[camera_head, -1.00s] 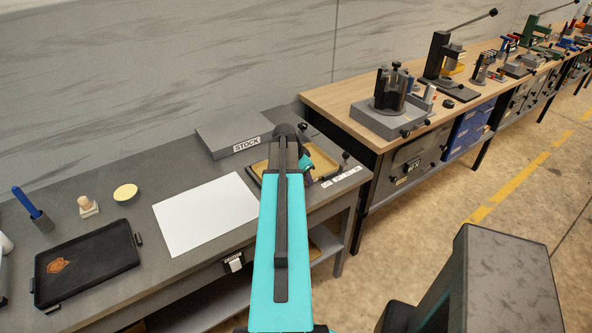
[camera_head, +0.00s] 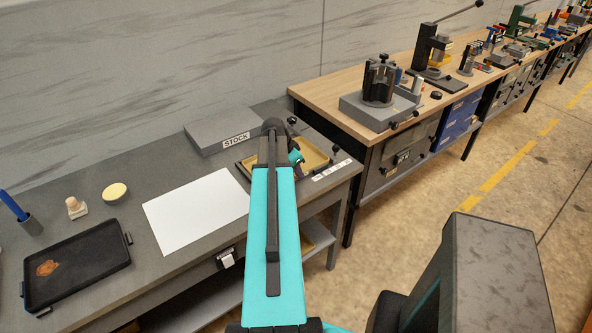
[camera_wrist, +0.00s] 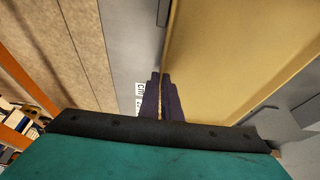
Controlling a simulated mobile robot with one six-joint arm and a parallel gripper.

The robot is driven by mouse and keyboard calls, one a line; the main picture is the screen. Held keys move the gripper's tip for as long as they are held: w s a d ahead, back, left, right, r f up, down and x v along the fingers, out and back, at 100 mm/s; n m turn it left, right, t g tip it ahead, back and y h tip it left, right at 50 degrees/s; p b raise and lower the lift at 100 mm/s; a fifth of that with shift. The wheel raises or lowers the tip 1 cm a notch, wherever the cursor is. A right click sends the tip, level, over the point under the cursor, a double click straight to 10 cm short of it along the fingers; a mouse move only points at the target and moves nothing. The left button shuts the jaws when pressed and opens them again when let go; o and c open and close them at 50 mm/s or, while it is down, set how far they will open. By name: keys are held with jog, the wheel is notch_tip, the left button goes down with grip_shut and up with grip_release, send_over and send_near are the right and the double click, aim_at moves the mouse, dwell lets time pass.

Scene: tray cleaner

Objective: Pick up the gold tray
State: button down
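The gold tray (camera_head: 316,156) lies on the right end of the grey bench in the head view, partly hidden by my arm. In the wrist view, its gold floor (camera_wrist: 235,60) fills the right half, and its near side wall runs down to my fingers. My gripper (camera_wrist: 161,80) has its two dark fingers close together at that rim, with a thin gold strip between them. They look shut on the rim, though the contact itself is hard to see. In the head view my gripper (camera_head: 295,158) is at the tray's front part, and the tray looks level on the bench.
A grey STOCK block (camera_head: 205,128) stands behind the tray. A white sheet (camera_head: 195,208) and a black tray (camera_head: 78,268) with a brown stain lie to the left. A wooden bench (camera_head: 318,92) with presses adjoins at right. Floor is open in front.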

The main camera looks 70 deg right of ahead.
jog(key=shift+r, duration=0.15)
jog(key=shift+r+b, duration=0.9)
jog(key=shift+r, duration=0.5)
jog(key=shift+s+a+r, duration=0.1)
jog(key=shift+a, duration=0.2)
jog(key=s+a+b, duration=0.1)
jog(key=a, duration=0.2)
jog(key=s+a+b, duration=0.1)
jog(key=a, duration=0.2)
jog(key=s+a+r+b, duration=0.1)
jog(key=a, duration=0.3)
jog(key=shift+s+b, duration=0.3)
jog(key=shift+b, duration=0.05)
jog(key=shift+d+f+b, duration=0.1)
jog(key=shift+d+b, duration=0.05)
jog(key=shift+b, duration=1.15)
jog(key=shift+a+b, duration=0.3)
jog(key=shift+b, duration=0.5)
